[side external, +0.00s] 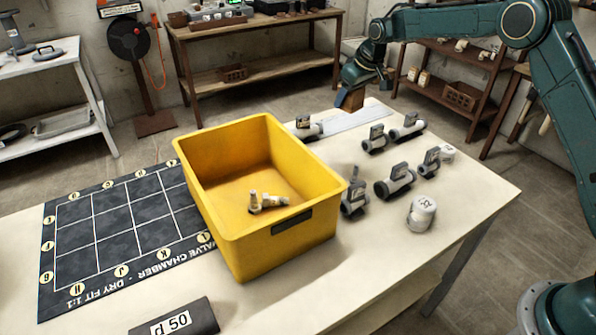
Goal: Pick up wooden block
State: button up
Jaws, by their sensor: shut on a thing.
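The wooden block (351,100) is a small brown piece at the far edge of the white table, over or on a pale grey strip (345,119). My gripper (352,88) is above it, pointing down, shut on the block's top. The fingers are small and dark in this view, and the upper part of the block is hidden by them. I cannot tell whether the block's underside touches the strip.
A yellow bin (262,232) holding a few small fittings stands mid-table. Several grey valves (395,181) and a white cap (421,214) lie to its right. A dark grid mat (120,230) lies left. A dark pipe piece (175,318) lies at the front.

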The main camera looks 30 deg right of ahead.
jog(key=shift+r, duration=1.3)
